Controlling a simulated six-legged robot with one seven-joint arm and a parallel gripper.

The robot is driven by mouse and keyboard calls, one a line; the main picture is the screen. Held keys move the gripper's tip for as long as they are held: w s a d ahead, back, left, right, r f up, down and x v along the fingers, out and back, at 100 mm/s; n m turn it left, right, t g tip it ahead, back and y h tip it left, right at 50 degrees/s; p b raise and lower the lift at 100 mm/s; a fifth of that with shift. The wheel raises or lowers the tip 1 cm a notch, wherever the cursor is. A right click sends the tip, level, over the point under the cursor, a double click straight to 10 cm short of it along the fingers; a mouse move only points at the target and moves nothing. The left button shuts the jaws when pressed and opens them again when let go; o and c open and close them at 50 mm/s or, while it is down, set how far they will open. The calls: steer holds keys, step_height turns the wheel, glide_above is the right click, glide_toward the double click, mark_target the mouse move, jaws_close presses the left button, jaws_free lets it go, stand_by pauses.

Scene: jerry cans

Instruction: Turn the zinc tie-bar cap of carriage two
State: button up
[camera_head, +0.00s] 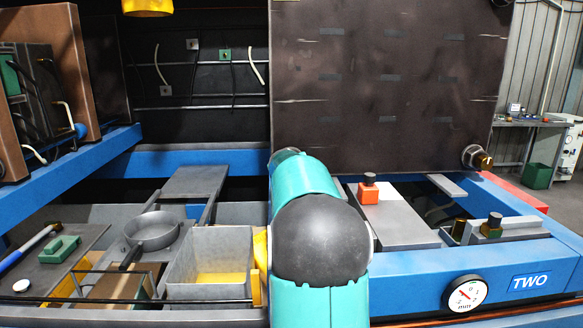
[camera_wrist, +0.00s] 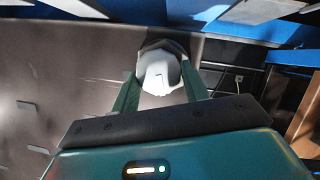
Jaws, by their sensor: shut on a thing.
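In the wrist view, a pale grey-white, faceted cap (camera_wrist: 160,78) sits between the two green fingers of my gripper (camera_wrist: 160,72). The gripper is shut on it, with a finger on each side. A darker collar shows around the cap's far side, against the large dark plate (camera_wrist: 60,75). My teal arm reaches toward the plate's lower left and hides my gripper and the held cap there.
A dial gauge (camera_head: 465,293) is on the blue frame's front. An orange block with a black knob (camera_head: 369,190) stands on a grey slab. At left are a grey pan (camera_head: 152,232), an open grey bin (camera_head: 212,255) and a green block (camera_head: 60,249).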

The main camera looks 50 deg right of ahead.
steer(key=shift+w+a+n+g+h, duration=0.15)
steer(key=shift+n+g+h, duration=0.15)
steer(key=shift+n, duration=0.3)
steer(key=shift+w+a+n+g+h, duration=0.1)
steer(key=shift+w+n+g+h, duration=0.1)
steer(key=shift+n+h, duration=0.3)
steer(key=shift+f+n+g+h, duration=0.15)
steer(key=shift+n+g+h, duration=0.45)
steer(key=shift+n, duration=1.2)
steer(key=o, duration=1)
steer(key=shift+d+f, duration=0.1)
steer(key=shift+s, duration=0.1)
steer(key=v, duration=1.4)
steer(key=shift+f, duration=0.3)
